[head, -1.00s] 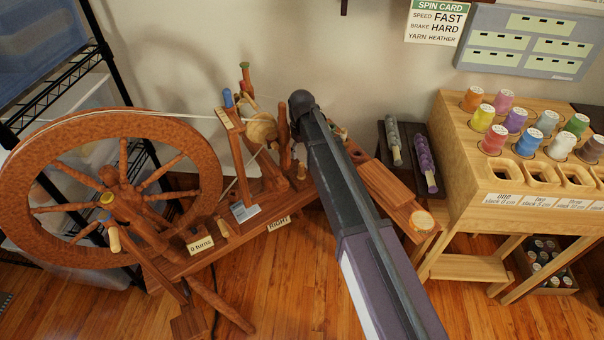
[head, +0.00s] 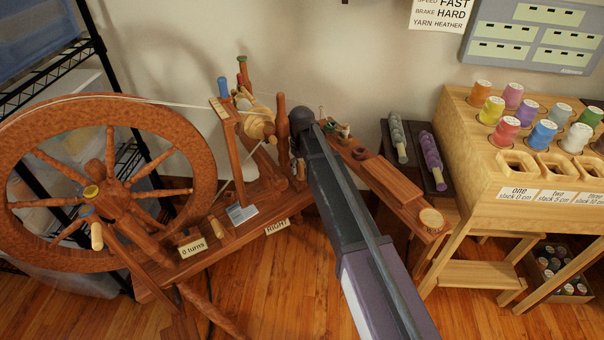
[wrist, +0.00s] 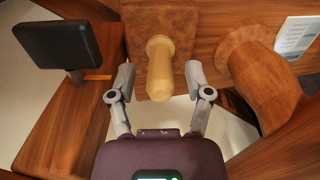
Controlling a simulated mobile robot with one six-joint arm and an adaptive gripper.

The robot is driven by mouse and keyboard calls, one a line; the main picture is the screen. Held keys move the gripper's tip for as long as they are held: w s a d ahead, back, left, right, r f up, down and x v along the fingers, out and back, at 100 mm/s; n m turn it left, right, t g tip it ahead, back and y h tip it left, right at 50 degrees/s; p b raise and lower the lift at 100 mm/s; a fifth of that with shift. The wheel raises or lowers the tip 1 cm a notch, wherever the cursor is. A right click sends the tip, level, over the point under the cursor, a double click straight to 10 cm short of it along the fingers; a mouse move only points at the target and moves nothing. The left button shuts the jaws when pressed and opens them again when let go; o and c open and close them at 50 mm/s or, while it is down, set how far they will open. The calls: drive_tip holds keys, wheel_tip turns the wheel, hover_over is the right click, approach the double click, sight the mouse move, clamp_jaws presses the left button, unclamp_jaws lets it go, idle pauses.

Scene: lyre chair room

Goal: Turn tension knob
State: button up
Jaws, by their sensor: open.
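A pale turned wooden knob (wrist: 160,68) sticks out of a square brown wooden block (wrist: 185,18) in the wrist view; I take it for the tension knob. My gripper (wrist: 160,80) is open, with one finger on each side of the knob and a visible gap to both. The fingers are not closed on it. In the head view the spinning wheel (head: 208,170) stands at left, with its base (head: 225,240) running to the right. My arm reaches over the base, and the gripper itself is hidden there.
In the wrist view a black flat plate (wrist: 58,44) stands left of the fingers and a round wooden post (wrist: 262,80) stands right. In the head view a wooden spool rack (head: 470,150) stands at right, beside dark stools with two yarn bobbins (head: 431,160).

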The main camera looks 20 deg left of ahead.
drive_tip(key=shift+f+b, duration=0.35)
drive_tip(key=shift+f, duration=0.2)
clamp_jaws()
